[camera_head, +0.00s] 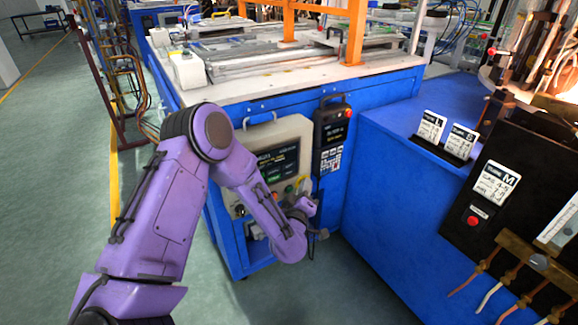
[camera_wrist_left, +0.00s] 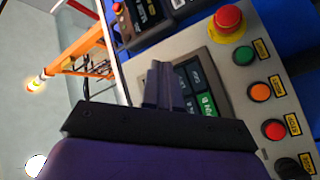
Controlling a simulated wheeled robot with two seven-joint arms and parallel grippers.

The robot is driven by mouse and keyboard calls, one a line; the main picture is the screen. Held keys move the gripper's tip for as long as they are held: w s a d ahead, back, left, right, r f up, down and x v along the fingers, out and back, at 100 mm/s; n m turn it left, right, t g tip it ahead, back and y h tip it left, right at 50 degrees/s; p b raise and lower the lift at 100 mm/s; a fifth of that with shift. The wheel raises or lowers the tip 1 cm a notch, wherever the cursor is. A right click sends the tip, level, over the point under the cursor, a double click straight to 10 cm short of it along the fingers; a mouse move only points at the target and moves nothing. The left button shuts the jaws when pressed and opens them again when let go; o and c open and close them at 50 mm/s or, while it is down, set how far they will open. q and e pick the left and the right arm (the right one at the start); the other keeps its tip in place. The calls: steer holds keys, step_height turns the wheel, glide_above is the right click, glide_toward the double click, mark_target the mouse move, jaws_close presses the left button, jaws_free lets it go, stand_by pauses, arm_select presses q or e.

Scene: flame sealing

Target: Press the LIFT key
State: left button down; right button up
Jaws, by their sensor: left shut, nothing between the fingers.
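My left gripper (camera_wrist_left: 161,86) is shut and empty in the left wrist view, in front of the control panel's dark screen (camera_wrist_left: 191,74), partly hiding it. In the head view my left arm reaches to the lower right of the beige control panel (camera_head: 298,128), and its fingertips are not clear. The screen shows grey keys and a green key (camera_wrist_left: 208,106). I cannot read which key says LIFT. Contact is not visible. My right gripper is out of view.
Beside the screen are a red mushroom button (camera_wrist_left: 228,18), an orange button (camera_wrist_left: 260,91) and a red button (camera_wrist_left: 273,129) with yellow labels. A blue cabinet (camera_head: 400,190) with label cards stands at right. Green floor (camera_head: 60,150) is open at left.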

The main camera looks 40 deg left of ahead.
mark_target(295, 164)
arm_select(q)
steer(key=shift+w+a, duration=0.4)
steer(key=shift+a, duration=0.6)
steer(key=shift+w+a, duration=0.4)
steer(key=shift+a, duration=0.55)
steer(key=shift+w+a, duration=0.4)
steer(key=shift+a, duration=0.6)
steer(key=shift+w+a, duration=0.15)
steer(key=shift+a, duration=0.2)
steer(key=shift+w+a, duration=0.15)
steer(key=shift+a, duration=0.15)
stand_by(0.4)
steer(key=shift+s+d, duration=0.3)
steer(key=shift+d, duration=0.4)
steer(key=d, duration=0.1)
steer(key=s+d, duration=0.1)
steer(key=d, duration=0.1)
steer(key=s+d, duration=0.1)
steer(key=shift+d, duration=0.3)
